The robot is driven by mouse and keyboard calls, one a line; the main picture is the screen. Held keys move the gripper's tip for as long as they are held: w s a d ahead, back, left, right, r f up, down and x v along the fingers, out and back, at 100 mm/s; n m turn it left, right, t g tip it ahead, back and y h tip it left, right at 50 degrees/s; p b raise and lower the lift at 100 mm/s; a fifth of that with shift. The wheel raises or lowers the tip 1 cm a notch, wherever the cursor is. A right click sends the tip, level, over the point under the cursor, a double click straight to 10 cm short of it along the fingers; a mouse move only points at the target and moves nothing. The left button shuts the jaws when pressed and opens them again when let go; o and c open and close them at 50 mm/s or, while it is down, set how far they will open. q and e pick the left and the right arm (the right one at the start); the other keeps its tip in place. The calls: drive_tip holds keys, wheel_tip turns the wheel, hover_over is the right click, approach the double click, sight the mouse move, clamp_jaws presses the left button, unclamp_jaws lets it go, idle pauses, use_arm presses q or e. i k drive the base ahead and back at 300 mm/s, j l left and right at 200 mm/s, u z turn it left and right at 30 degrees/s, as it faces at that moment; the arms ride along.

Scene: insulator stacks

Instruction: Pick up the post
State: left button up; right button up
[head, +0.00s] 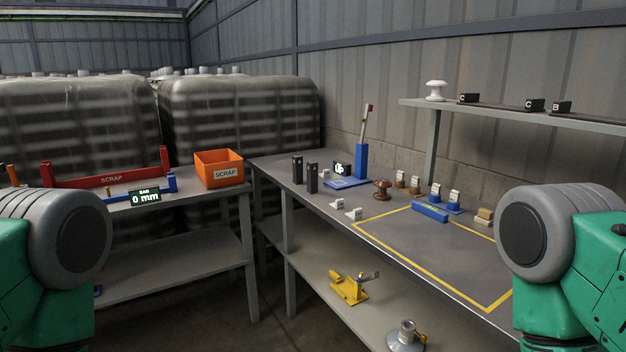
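No thing in view is labelled as the post. A brown ribbed post-like insulator (382,189) stands upright on the right-hand table (330,189). A white ribbed insulator (435,91) stands on the raised shelf (510,110) at the right. Two dark upright blocks (312,178) stand near the table's left end. My green and grey arm parts show at the left and right edges. Neither gripper is in view.
An orange scrap box (219,169), a red scrap rack (110,178) and a display reading 0 mm (145,197) are on the left table. A yellow outline (425,262) marks mostly clear tabletop. A yellow fixture (349,288) sits on the lower shelf. Small tagged pieces line the back.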

sight(312, 166)
drive_tip(key=z, duration=0.4)
drive_tip(key=i+j+z, duration=0.4)
drive_tip(key=z, duration=0.25)
drive_tip(key=i+j+z, duration=0.1)
drive_tip(key=j+z, duration=0.2)
drive_tip(key=j, duration=0.15)
drive_tip(key=i+j+z, duration=0.1)
drive_tip(key=j+z, duration=0.25)
